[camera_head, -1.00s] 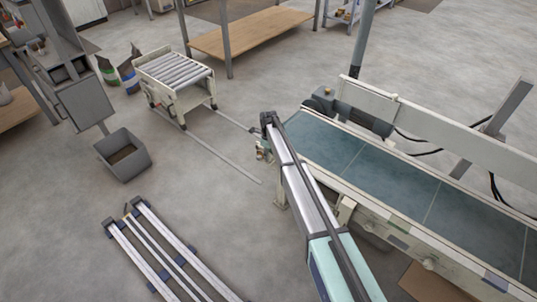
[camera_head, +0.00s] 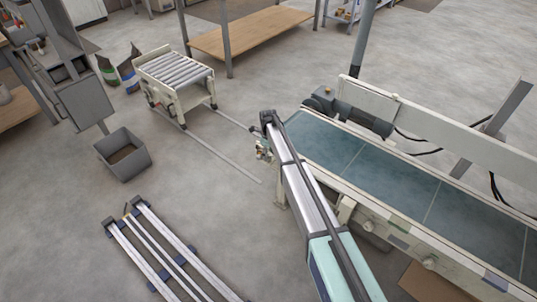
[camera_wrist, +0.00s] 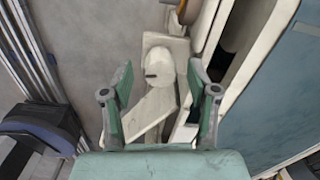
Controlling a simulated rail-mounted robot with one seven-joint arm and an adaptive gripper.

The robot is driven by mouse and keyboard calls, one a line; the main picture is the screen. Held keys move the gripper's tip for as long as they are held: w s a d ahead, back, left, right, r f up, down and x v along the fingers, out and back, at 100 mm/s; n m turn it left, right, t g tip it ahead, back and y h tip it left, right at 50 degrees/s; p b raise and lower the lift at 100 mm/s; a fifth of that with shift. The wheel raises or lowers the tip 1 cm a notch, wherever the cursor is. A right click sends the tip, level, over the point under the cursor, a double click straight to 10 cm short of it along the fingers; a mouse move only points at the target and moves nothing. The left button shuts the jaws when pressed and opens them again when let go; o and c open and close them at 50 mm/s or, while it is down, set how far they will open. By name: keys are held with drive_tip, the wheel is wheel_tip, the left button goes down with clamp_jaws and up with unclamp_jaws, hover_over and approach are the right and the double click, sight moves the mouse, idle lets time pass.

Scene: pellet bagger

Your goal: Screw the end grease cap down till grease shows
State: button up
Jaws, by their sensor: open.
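My gripper (camera_wrist: 158,88) is open in the wrist view, with its two green fingers apart and nothing held between them. A cream rounded housing (camera_wrist: 160,62) with a small dark slot shows between and beyond the fingers, apart from them as far as I can tell. A brownish-orange round part (camera_wrist: 187,12) is cut off at the top edge; I cannot tell whether it is the grease cap. No grease is visible. In the head view my gripper (camera_head: 262,151) is small and partly hidden by my arm, near the conveyor's (camera_head: 378,178) left end.
The cream conveyor frame and blue belt (camera_wrist: 285,95) lie close on the right in the wrist view. A roller cart (camera_head: 175,75) and a grey bin (camera_head: 123,155) stand on the floor to the left. Open floor lies between them and the conveyor.

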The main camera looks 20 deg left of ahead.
sight(269, 154)
wheel_tip(269, 154, up, 12)
drive_tip(key=shift+f, duration=0.25)
idle(0.5)
drive_tip(key=s+d+f+n, duration=0.1)
drive_tip(key=s+d+n, duration=0.25)
drive_tip(key=d, duration=0.75)
drive_tip(key=s+d+f+n, duration=0.25)
drive_tip(key=s+d, duration=0.25)
drive_tip(key=d, duration=0.5)
drive_tip(key=s+d+f+n, duration=0.1)
drive_tip(key=s+d+n, duration=0.3)
drive_tip(key=d, duration=0.7)
drive_tip(key=s+d+n, duration=1)
drive_tip(key=s+d, duration=1)
drive_tip(key=s, duration=0.2)
drive_tip(key=s+f+g+p, duration=0.2)
drive_tip(key=s+f, duration=0.2)
drive_tip(key=s, duration=0.5)
drive_tip(key=s+f+g+p, duration=0.2)
drive_tip(key=s+f, duration=0.1)
drive_tip(key=s, duration=0.6)
drive_tip(key=s+f+g+p, duration=0.2)
drive_tip(key=s+f, duration=0.2)
drive_tip(key=s, duration=0.6)
drive_tip(key=shift+a+f+g, duration=0.2)
drive_tip(key=shift+f+g, duration=0.1)
drive_tip(key=shift+g, duration=0.1)
